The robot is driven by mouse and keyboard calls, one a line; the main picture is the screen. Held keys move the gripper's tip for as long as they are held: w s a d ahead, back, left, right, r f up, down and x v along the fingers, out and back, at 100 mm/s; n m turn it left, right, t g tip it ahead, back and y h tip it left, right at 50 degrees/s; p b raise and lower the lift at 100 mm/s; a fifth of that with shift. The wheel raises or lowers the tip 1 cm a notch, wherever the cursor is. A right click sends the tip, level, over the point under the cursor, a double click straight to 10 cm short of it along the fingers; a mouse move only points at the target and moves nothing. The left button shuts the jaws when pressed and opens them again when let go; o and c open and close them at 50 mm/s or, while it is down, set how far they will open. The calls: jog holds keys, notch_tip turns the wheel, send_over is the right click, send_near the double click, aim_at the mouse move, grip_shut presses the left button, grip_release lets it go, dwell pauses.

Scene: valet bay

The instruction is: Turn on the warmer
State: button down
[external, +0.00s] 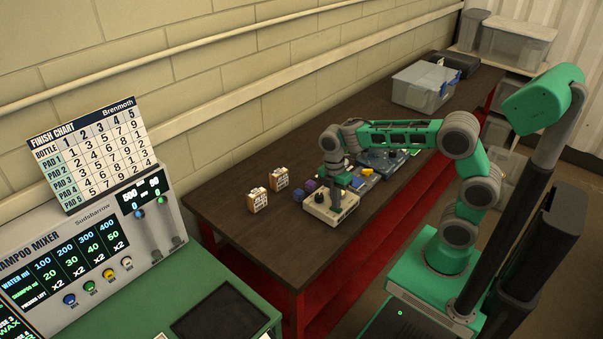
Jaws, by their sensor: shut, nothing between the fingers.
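A small beige box with dark controls on its top, which looks like the warmer (322,212), sits on the dark wooden bench near its front left part. My arm reaches over the bench from the right. My gripper (336,200) points down at the top of this box, at its back right part. It is shut with nothing held. I cannot tell whether the fingertips touch the box. My wrist and gripper hide part of the box's top, and its switch state is too small to tell.
Two small tan boxes (258,199) (279,179) stand left of the warmer. Blue and purple cubes (298,195) sit just behind it. Blue trays (380,160) with small items lie to its right. The shampoo mixer (95,250) is at left. The bench's front left is clear.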

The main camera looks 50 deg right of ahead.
notch_tip(320, 180, up, 14)
jog(key=w+p, duration=0.1)
jog(key=p, duration=0.1)
jog(key=shift+w+f, duration=0.2)
jog(key=shift+w, duration=0.1)
jog(key=s+f, duration=0.1)
jog(key=f, duration=0.3)
jog(key=s+f, duration=0.1)
jog(key=f, duration=0.4)
jog(key=s+f, duration=0.1)
jog(key=f, duration=0.3)
jog(key=shift+f+b, duration=0.3)
jog(key=shift+f, duration=0.1)
